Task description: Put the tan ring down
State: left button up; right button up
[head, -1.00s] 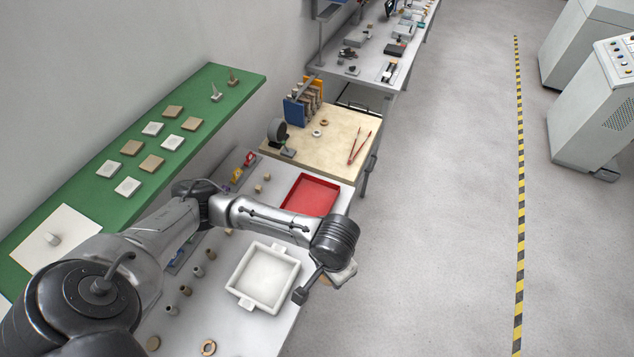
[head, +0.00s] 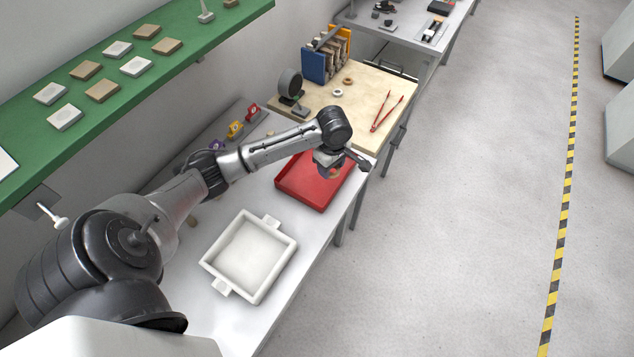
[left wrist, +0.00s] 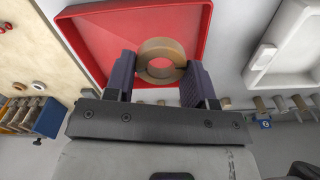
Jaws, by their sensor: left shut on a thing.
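The tan ring (left wrist: 147,52) is between the two dark fingers of my left gripper (left wrist: 158,82) in the left wrist view, and the gripper is shut on it. In the head view my left gripper (head: 329,171) is over the red tray (head: 298,187), with a small part of the tan ring (head: 335,174) showing below the wrist. The red tray also fills the background behind the ring in the left wrist view (left wrist: 108,40). I cannot tell how far the ring is above the tray floor. My right gripper is not in view.
A white tray with handles (head: 252,253) stands on the same table, nearer to me. Beyond the red tray, a wooden board (head: 360,105) holds red tweezers (head: 381,112) and two small rings. A green shelf (head: 150,75) with several tiles runs along the wall at left.

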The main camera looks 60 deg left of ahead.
pick_arm(q)
jog(key=n+b, duration=0.2)
jog(key=b, duration=0.1)
send_over(304, 166)
notch_tip(304, 166, down, 9)
jog(key=shift+s+r, duration=0.1)
jog(key=shift+d+f, duration=0.1)
jog(key=shift+f, duration=1.9)
jog(key=shift+f, duration=0.15)
jog(key=o, duration=0.9)
jog(key=shift+r+p, duration=0.8)
jog(key=shift+r, duration=5.35)
